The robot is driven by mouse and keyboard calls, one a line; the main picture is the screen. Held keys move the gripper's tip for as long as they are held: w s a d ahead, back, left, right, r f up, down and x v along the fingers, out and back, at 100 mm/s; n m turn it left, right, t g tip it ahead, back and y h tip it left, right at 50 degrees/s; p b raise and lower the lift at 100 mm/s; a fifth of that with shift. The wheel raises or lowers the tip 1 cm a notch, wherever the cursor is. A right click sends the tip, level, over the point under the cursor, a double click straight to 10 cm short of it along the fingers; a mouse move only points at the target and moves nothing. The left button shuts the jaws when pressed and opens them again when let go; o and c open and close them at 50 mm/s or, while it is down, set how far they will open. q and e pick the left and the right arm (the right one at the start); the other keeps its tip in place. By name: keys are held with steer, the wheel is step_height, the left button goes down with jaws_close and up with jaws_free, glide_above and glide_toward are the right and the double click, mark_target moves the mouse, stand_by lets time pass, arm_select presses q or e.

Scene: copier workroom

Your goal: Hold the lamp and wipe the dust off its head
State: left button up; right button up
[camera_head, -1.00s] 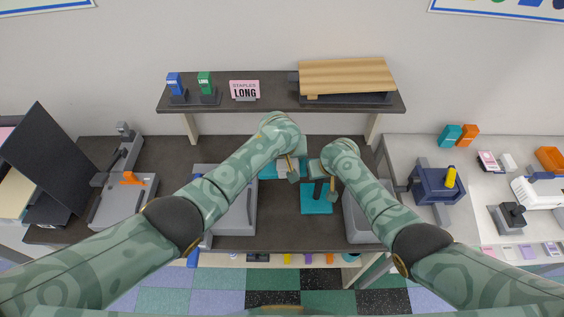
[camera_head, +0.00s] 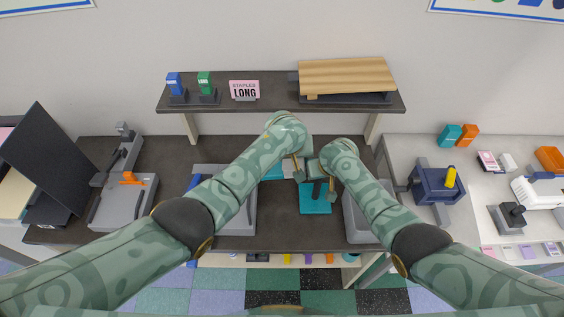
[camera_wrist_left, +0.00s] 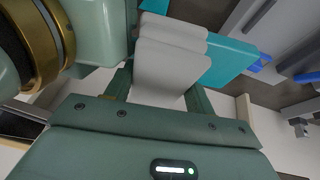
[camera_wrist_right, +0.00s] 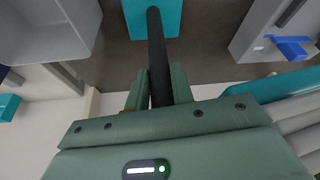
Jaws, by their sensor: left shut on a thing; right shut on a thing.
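The lamp has a teal base (camera_head: 316,203) on the dark bench, a black upright stem (camera_wrist_right: 157,50) and a flat teal head (camera_head: 272,172). The head also shows in the left wrist view (camera_wrist_left: 228,62) and at the right of the right wrist view (camera_wrist_right: 285,84). My right gripper (camera_wrist_right: 157,88) is shut on the stem. My left gripper (camera_wrist_left: 155,85) is shut on a folded pale grey cloth (camera_wrist_left: 170,65), which lies over or against the head; exact contact is hard to tell. The cloth and my arms hide part of the head. I see no dust on the visible part.
Grey trays stand left (camera_head: 240,222) and right (camera_head: 358,222) of the lamp base. A blue device (camera_head: 432,185) stands on the right counter.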

arm_select(q)
steer(key=shift+a+f, duration=0.2)
steer(key=shift+a, duration=1.2)
steer(key=shift+a+f, duration=0.2)
steer(key=shift+a, duration=1.2)
arm_select(e)
steer(key=shift+d, duration=0.2)
arm_select(q)
steer(key=shift+w, duration=0.1)
steer(key=shift+a+r, duration=0.15)
steer(key=shift+r, duration=1.35)
steer(key=shift+a+r, duration=0.15)
steer(key=shift+r, duration=1.35)
arm_select(e)
steer(key=o, duration=1)
steer(key=shift+o, duration=0.3)
